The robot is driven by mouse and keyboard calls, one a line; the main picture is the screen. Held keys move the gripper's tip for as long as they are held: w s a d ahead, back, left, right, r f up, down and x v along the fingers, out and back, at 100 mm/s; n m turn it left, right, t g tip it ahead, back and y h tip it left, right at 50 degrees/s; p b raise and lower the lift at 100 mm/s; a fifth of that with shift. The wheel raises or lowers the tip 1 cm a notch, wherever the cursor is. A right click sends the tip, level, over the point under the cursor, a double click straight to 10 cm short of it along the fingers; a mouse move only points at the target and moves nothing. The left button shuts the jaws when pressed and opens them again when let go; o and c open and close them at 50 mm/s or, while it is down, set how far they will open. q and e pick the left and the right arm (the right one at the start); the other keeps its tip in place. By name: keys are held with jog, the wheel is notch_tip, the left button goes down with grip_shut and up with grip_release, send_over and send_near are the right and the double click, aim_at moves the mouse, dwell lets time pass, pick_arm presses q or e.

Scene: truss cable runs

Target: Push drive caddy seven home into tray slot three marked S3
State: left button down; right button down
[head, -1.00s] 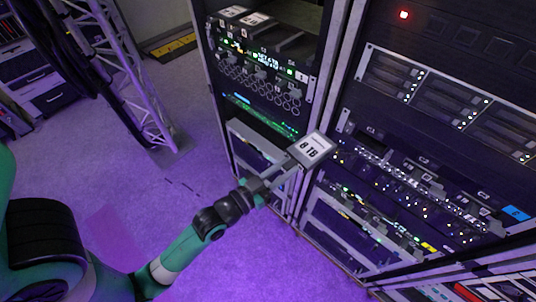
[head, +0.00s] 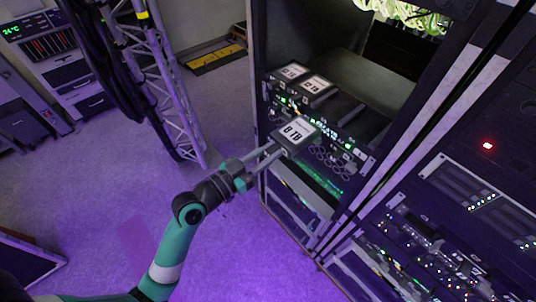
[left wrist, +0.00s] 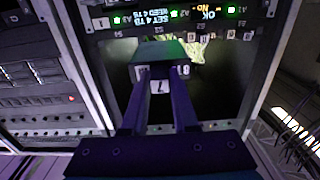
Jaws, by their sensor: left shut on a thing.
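My left gripper (head: 274,158) is shut on the drive caddy (head: 297,131), a grey block with a white "8 TB" label on top. In the left wrist view the caddy's near end (left wrist: 159,88) shows a "7" between my two fingers. In the head view the caddy is in front of the tray (head: 345,142), overlapping its lit front. Two other labelled caddies (head: 291,72) (head: 315,85) sit at the tray's left, with darker open space to their right. My right gripper is out of view.
Rack posts (head: 420,127) stand right of the tray, with another rack of lit equipment (head: 440,245) beyond. A lit display strip (left wrist: 160,17) shows upside down in the left wrist view. A truss with cables (head: 165,85) stands left. The floor between is clear.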

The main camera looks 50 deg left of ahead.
aim_at(293, 135)
pick_arm(q)
jog(key=shift+w+a, duration=0.15)
jog(key=shift+w, duration=2.7)
jog(key=shift+r, duration=0.15)
jog(key=shift+w, duration=0.1)
jog(key=shift+w+a+b, duration=0.1)
jog(key=shift+w+b, duration=0.45)
jog(key=shift+w, duration=0.7)
jog(key=shift+w, duration=0.15)
jog(key=shift+w, duration=0.1)
jog(key=shift+w+b, duration=0.65)
jog(key=shift+w, duration=0.6)
jog(key=shift+w, duration=0.15)
